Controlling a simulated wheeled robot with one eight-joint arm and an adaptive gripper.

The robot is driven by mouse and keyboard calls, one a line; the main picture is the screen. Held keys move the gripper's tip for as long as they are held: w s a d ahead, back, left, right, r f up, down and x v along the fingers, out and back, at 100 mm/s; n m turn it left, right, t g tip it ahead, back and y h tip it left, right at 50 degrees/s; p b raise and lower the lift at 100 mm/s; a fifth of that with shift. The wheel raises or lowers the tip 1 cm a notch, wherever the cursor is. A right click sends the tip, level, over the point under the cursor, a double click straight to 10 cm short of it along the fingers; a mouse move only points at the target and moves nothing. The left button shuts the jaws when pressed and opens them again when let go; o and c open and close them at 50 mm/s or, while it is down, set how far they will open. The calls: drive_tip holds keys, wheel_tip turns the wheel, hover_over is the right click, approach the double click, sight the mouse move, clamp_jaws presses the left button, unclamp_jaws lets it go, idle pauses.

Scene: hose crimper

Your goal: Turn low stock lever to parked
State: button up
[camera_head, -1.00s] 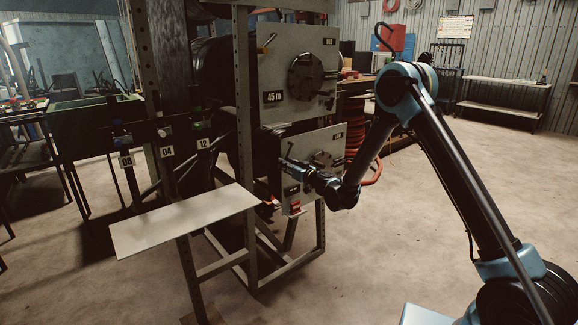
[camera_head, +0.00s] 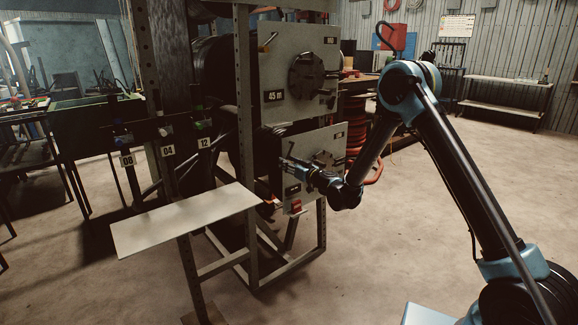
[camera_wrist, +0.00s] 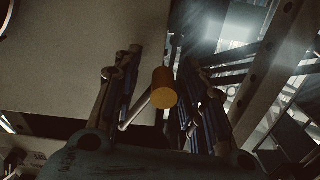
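A lever with an orange-yellow knob (camera_wrist: 164,88) on a thin metal rod shows in the wrist view. My gripper (camera_wrist: 160,62) has one finger on each side of the knob. The fingers are apart, with a gap to the left of the knob and a smaller one to its right, so it looks open. In the head view my gripper (camera_head: 289,164) is in front of the lower reel panel (camera_head: 318,142), at its left part. Whether the knob is the low stock lever's cannot be read.
The upper panel (camera_head: 300,105) carries a 45 m plate and a round hub. A grey upright post (camera_head: 244,120) stands close left of my gripper. A pale shelf plate (camera_head: 180,222) juts out at the lower left. The floor to the right is open.

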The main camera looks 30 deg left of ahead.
drive_tip(key=v, duration=1.1)
drive_tip(key=shift+d, duration=0.3)
drive_tip(key=w+d+r+h, duration=0.2)
drive_tip(key=w+d+r, duration=0.1)
drive_tip(key=d+r, duration=0.85)
drive_tip(key=s+d+m+g+h, duration=0.15)
drive_tip(key=d+h, duration=0.25)
drive_tip(key=d, duration=1.3)
drive_tip(key=s+d+f+m+g+h, duration=0.1)
drive_tip(key=s+d+f+m+h, duration=0.2)
drive_tip(key=s+d, duration=0.5)
drive_tip(key=s+d+f+m+h, duration=0.3)
drive_tip(key=s+d, duration=0.6)
drive_tip(key=d, duration=0.8)
drive_tip(key=s+d+f+m+g+h, duration=0.1)
drive_tip(key=s+d+f+m+h, duration=0.3)
drive_tip(key=s+d, duration=0.4)
drive_tip(key=d, duration=0.5)
drive_tip(key=shift+s+d+m+g+h, duration=0.35)
drive_tip(key=shift+s+h, duration=0.05)
drive_tip(key=shift+f, duration=0.1)
drive_tip(key=shift+c, duration=0.5)
